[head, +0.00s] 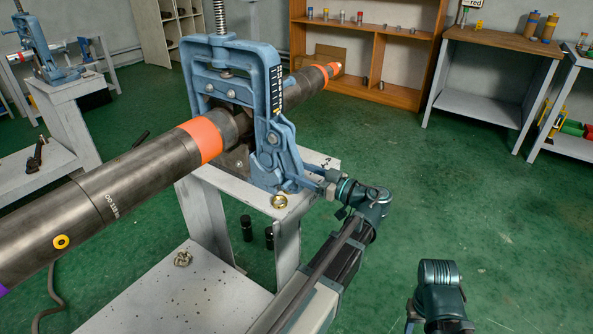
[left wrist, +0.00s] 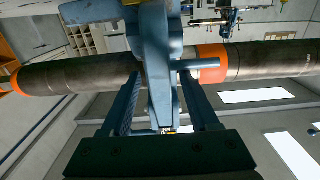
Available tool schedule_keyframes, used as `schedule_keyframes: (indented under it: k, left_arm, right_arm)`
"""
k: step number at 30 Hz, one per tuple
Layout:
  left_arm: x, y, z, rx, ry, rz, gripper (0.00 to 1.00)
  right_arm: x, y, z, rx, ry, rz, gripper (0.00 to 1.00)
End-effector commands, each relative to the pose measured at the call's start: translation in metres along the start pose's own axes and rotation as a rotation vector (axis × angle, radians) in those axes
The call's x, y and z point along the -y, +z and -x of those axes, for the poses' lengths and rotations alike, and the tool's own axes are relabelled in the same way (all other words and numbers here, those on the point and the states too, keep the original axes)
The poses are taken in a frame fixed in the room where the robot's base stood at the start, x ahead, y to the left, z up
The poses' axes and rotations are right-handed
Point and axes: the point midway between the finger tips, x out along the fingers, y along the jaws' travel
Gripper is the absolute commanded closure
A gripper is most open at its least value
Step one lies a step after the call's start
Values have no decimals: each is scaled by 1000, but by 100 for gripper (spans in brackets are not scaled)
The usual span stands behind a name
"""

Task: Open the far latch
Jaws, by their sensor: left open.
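A blue pipe vise (head: 228,55) stands on a pale bench and frames a dark pipe (head: 130,175) with orange bands. A blue latch lever (head: 272,140) sits on the vise's right side, against the upright. My left gripper (head: 318,182) reaches in from the right to the lower end of this latch. In the left wrist view its two fingers stand apart, one on each side of a blue vise part (left wrist: 158,65). Whether they touch it cannot be told. The right arm shows only as a dark teal link at the lower right, its gripper out of sight.
A second blue vise (head: 42,48) stands on another bench at the back left. A wooden shelf (head: 362,65) and a table (head: 492,45) stand at the back. A brass ring (head: 279,201) lies below the latch. Green floor is free to the right.

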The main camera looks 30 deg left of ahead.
Motion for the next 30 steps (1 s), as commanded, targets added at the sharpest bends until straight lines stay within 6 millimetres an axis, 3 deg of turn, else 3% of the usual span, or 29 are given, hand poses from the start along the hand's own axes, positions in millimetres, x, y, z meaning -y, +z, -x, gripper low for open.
schedule_keyframes:
  k: [6,15,25,30]
  left_arm:
    - [0,0,-14,0,0,0,39]
    - [0,0,-15,0,1,0,39]
    - [0,0,-14,0,1,0,98]
    - [0,0,-14,0,1,0,100]
  right_arm:
    - [0,0,0,0,0,0,50]
    - [0,0,0,0,0,0,50]
    - [0,0,0,0,0,0,50]
    - [0,0,0,0,0,0,50]
